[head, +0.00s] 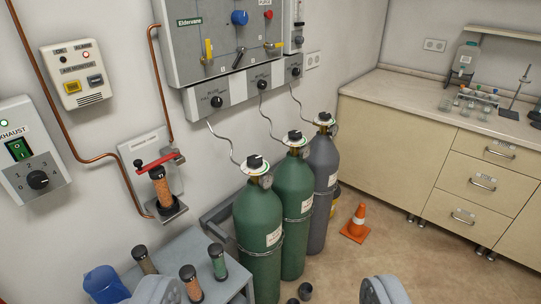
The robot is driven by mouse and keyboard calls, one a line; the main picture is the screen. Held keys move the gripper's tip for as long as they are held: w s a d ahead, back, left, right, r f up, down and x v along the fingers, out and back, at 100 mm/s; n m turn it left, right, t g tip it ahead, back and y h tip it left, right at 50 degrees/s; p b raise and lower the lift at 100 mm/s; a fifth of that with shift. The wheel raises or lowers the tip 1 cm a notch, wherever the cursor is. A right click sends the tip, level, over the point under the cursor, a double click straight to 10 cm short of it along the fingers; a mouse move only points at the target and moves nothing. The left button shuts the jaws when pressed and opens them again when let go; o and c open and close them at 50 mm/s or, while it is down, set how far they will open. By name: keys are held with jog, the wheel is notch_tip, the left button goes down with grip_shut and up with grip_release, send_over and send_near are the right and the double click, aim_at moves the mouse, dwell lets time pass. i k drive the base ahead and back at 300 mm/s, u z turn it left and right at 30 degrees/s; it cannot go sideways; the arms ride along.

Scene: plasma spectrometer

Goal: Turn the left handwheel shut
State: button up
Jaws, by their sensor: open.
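Three gas cylinders stand in a row along the wall, each with a black handwheel on top. The left handwheel (255,162) sits on the front green cylinder (258,225), over a white disc. The middle handwheel (295,136) tops another green cylinder (294,190), and the right handwheel (324,117) tops a grey cylinder (323,165). My gripper (270,289) shows only as two grey finger ends, wide apart at the bottom edge. It is open and empty, apart from the left handwheel, which lies higher in the picture. Whether any valve is open cannot be told.
A small grey table (190,252) with several capped tubes and a blue container (104,284) stands left of the cylinders. Thin hoses rise to a wall panel (228,45). An orange cone (356,222) stands on the floor to the right, before beige drawers (480,185).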

aim_at(255, 161)
jog(key=k, duration=0.45)
jog(key=z, duration=0.3)
jog(key=i, duration=2.15)
jog(key=u, duration=0.2)
